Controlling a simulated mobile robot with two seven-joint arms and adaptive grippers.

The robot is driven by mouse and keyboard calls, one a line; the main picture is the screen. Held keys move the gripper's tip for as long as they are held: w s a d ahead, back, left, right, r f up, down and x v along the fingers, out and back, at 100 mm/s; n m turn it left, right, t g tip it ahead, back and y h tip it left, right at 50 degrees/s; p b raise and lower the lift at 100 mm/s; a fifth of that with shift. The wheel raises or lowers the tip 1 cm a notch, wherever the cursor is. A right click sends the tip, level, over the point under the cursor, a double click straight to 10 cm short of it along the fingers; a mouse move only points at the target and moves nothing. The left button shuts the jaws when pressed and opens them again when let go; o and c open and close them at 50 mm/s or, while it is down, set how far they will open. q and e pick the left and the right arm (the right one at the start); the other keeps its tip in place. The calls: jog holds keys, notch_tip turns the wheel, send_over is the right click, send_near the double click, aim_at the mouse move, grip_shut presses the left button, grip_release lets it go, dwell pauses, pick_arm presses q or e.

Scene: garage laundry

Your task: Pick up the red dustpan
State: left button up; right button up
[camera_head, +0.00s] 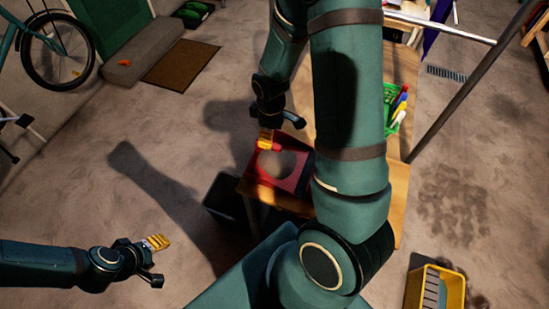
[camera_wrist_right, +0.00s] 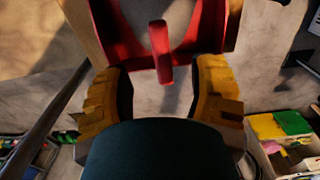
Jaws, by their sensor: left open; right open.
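The red dustpan (camera_head: 290,183) lies on the left end of the wooden bench, with a grey patch in its middle. My right gripper (camera_head: 267,139) is beside the dustpan's handle end, its yellow fingers seen partly overlapping. In the right wrist view the dustpan's red handle (camera_wrist_right: 160,52) points down toward the gap between the open yellow fingers (camera_wrist_right: 161,76). A gap shows on each side of the handle, and neither finger touches it. My left gripper (camera_head: 160,244) is open and empty, over the floor at lower left, away from the dustpan.
A green tray (camera_head: 394,116) with bottles stands on the wooden bench (camera_head: 398,185). A dark bin (camera_head: 223,197) stands left of the bench. A yellow container (camera_head: 452,292) is at lower right. A grey metal pole (camera_head: 468,88) slants at right. The floor at left is mostly clear.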

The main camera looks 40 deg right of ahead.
aim_at(274, 145)
jog(key=f, duration=0.4)
jog(key=shift+s+d+f, duration=0.1)
jog(key=shift+s+f, duration=0.2)
jog(key=shift+s, duration=0.1)
jog(key=shift+f, duration=0.55)
jog(key=shift+c, duration=0.4)
grip_shut()
